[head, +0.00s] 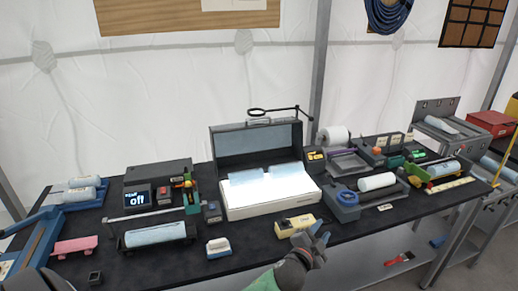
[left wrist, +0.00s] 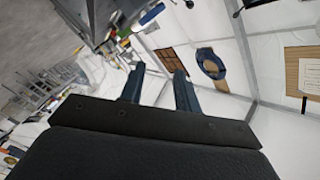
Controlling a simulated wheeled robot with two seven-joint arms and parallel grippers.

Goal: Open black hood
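The black hood (head: 232,143) stands raised at the back of a white box (head: 268,212) in the middle of the bench. The box's inside is brightly lit, with pale blue pieces in it. My left gripper (head: 321,238) is in front of the box, near the bench's front edge, apart from the hood. In the left wrist view its two fingers (left wrist: 158,85) are spread with nothing between them. I do not see my right gripper in either view.
A yellow device (head: 297,225) lies just in front of the box. A jointed arm with a ring (head: 280,111) reaches above the hood.

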